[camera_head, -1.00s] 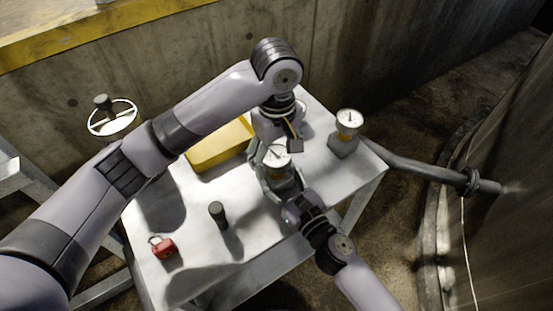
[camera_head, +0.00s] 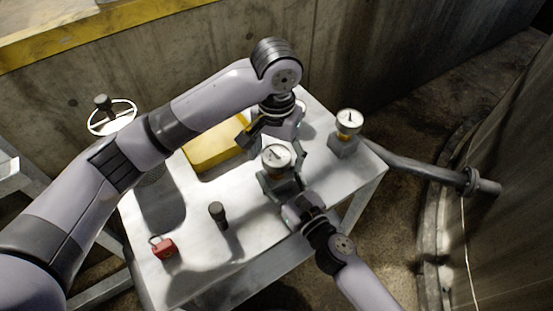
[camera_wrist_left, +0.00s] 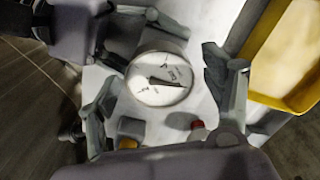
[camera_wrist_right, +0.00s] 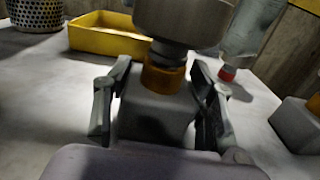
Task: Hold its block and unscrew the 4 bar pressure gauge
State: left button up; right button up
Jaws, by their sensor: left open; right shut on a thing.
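A round white-faced pressure gauge (camera_head: 276,156) stands upright on a grey block (camera_head: 283,187) near the table's middle; its numbers are too small to read. In the right wrist view, a brass collar (camera_wrist_right: 163,78) joins the gauge's stem to the block (camera_wrist_right: 155,118). My right gripper (camera_wrist_right: 155,100) is shut on this block, one finger on each side. My left gripper (camera_head: 272,146) is open above the gauge. In the left wrist view, its fingers stand apart on both sides of the dial (camera_wrist_left: 160,78), with gaps beside it.
A second gauge (camera_head: 348,121) stands on its own block (camera_head: 343,147) at the right. A yellow tray (camera_head: 213,158) lies behind left, partly hidden by my left arm. A black cylinder (camera_head: 217,212) and a red padlock (camera_head: 163,247) are at the front left. A handwheel (camera_head: 112,117) is beyond the table.

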pick_arm(q)
jog(key=m, duration=0.6)
jog(key=shift+c, duration=0.5)
jog(key=c, duration=1.2)
jog(key=n, duration=0.4)
jog(key=shift+n, duration=0.5)
jog(key=shift+n, duration=1.3)
